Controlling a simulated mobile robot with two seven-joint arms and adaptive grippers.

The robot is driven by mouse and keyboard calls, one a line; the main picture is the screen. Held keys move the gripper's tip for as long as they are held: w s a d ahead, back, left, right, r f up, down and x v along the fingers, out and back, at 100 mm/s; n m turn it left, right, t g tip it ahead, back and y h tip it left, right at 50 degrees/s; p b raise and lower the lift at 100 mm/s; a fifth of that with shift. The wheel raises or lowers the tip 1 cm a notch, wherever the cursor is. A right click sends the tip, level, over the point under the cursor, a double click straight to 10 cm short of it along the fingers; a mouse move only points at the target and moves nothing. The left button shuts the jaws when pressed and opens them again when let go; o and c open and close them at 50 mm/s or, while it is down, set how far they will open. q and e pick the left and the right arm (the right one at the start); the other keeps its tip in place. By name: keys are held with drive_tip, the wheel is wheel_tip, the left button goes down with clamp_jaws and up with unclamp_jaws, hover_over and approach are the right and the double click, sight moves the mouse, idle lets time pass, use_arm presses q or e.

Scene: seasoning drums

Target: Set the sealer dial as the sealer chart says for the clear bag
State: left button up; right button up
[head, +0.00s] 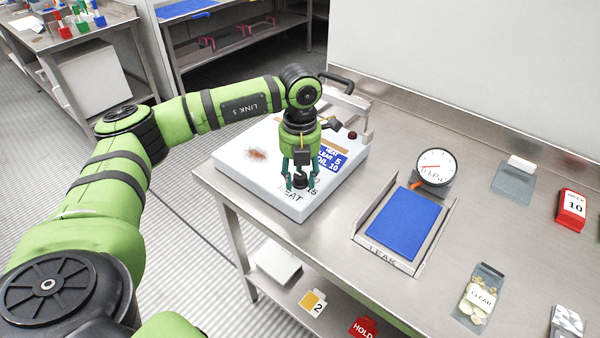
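The white sealer (232,170) stands at the left end of the steel bench. Its blue-and-white chart (328,160) is partly covered by my gripper and reads HEAT, CLEAR 5, FOIL 10. My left gripper (300,183) points down over the sealer's front, its teal fingers on either side of the black dial (300,179). I cannot tell whether they touch it. The dial's pointer is hidden; a 15 and the word HEAT show beside it. The clear bag (475,295), labelled CLEAR, lies at the bench's front right. My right gripper is not in view.
A leak tray with a blue pad (403,222) and a round gauge (437,167) stands right of the sealer. A red block marked 10 (571,209) and a silvery bag (566,324) are farther right. A lower shelf holds a red HOLD tag (364,328).

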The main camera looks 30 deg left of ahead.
use_arm(q)
clamp_jaws()
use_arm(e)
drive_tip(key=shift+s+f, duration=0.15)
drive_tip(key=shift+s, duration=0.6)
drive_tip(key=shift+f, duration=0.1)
use_arm(q)
drive_tip(key=m+b, duration=0.1)
drive_tip(key=m, duration=0.2)
drive_tip(key=shift+f+b, duration=0.15)
drive_tip(key=shift+b, duration=0.2)
drive_tip(key=m+b, duration=0.1)
drive_tip(key=m, duration=0.1)
drive_tip(key=shift+m, duration=0.4)
drive_tip(key=m+b, duration=0.1)
drive_tip(key=m, duration=0.2)
drive_tip(key=shift+m+b, duration=0.45)
drive_tip(key=shift+m, duration=1.05)
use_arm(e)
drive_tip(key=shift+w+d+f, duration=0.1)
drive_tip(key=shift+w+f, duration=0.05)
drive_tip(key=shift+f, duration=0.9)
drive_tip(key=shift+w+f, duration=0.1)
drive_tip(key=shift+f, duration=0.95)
